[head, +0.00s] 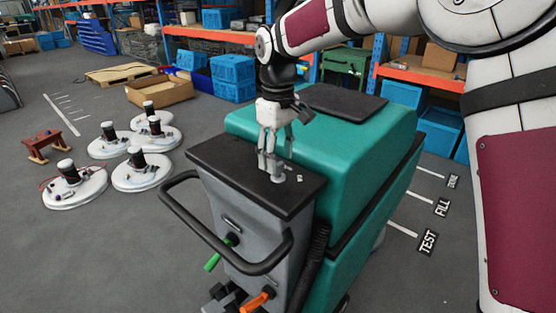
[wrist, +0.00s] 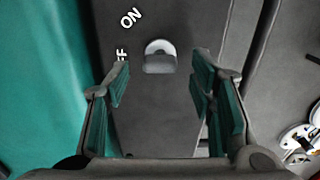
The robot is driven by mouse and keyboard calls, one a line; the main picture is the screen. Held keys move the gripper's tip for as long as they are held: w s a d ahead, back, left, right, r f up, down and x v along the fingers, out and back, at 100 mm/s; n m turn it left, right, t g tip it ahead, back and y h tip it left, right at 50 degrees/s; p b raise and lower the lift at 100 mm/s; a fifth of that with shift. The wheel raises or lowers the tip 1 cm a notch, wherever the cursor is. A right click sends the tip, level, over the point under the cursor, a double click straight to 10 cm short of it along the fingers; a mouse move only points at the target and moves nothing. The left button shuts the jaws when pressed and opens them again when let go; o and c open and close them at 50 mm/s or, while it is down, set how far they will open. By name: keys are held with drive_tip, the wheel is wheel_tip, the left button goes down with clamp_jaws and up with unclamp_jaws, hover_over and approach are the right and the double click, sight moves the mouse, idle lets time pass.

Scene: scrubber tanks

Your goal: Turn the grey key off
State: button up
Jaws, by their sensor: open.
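The grey key (wrist: 160,57) stands on the dark top panel (head: 218,165) of the teal scrubber tank; in the head view the key (head: 278,176) shows just below my fingers. In the wrist view, a white ON label lies up and left of it, and a partly covered label ending in "FF" lies to its left. My gripper (wrist: 162,80) is open, with one finger on each side of the key's line and a gap to both. In the head view my gripper (head: 271,150) points down at the panel. Which label the key points to is unclear.
A black handle loop (head: 225,265) juts from the machine's front, with a green lever (head: 219,253) and an orange lever (head: 257,301) below. The teal tank body (head: 345,155) rises behind the panel. Round white scrubber heads (head: 75,190) lie on the floor at left.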

sight(278, 163)
wheel_tip(278, 163, up, 10)
drive_tip(key=shift+r, duration=0.15)
idle(0.4)
drive_tip(key=s+d+r+m+t, duration=0.1)
drive_tip(key=s+d+r+m, duration=0.15)
drive_tip(key=s+d, duration=0.45)
drive_tip(key=s+d+r+m+t, duration=0.2)
drive_tip(key=s+d+m, duration=0.1)
drive_tip(key=s+d, duration=0.4)
drive_tip(key=s+d+f+m+t, duration=0.1)
drive_tip(key=s+d+f, duration=0.3)
drive_tip(key=s, duration=0.4)
drive_tip(key=s+d+f+m+t, duration=0.1)
drive_tip(key=s+d+f+m, duration=0.3)
drive_tip(key=s, duration=0.4)
